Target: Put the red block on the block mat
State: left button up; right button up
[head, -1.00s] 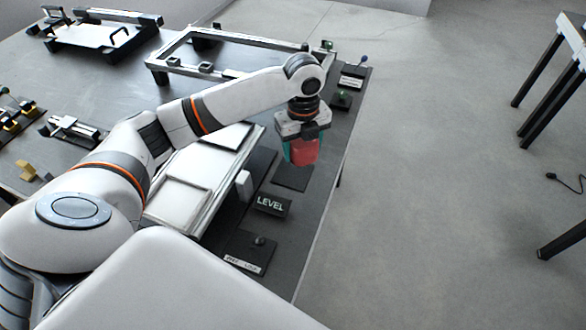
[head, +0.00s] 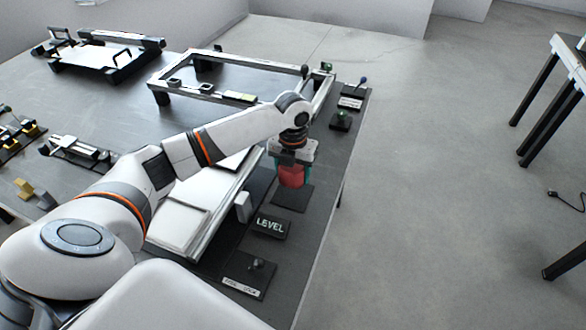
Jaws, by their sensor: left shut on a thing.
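My left gripper (head: 291,172) points down near the table's right edge, with teal fingers shut on the red block (head: 291,177). The block hangs between the fingers, and its upper part is hidden by the gripper. A dark square mat (head: 291,199) lies on the table just below the block in the picture; I take it as the block mat. The block's lower edge overlaps the mat's far part in the picture. I cannot tell whether the block touches it. My right gripper does not show.
A black LEVEL plate (head: 271,226) and a dark plate with a knob (head: 249,277) lie nearer. A white-topped fixture (head: 178,222) stands left of the mat. Open floor is at right.

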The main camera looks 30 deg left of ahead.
aim_at(293, 194)
pick_arm(q)
jog(key=shift+w+f, duration=0.1)
jog(key=shift+f, duration=2.85)
jog(key=o, duration=1.8)
jog(key=shift+f, duration=0.2)
jog(key=shift+c, duration=0.2)
notch_tip(293, 194, up, 12)
jog(key=shift+r, duration=0.2)
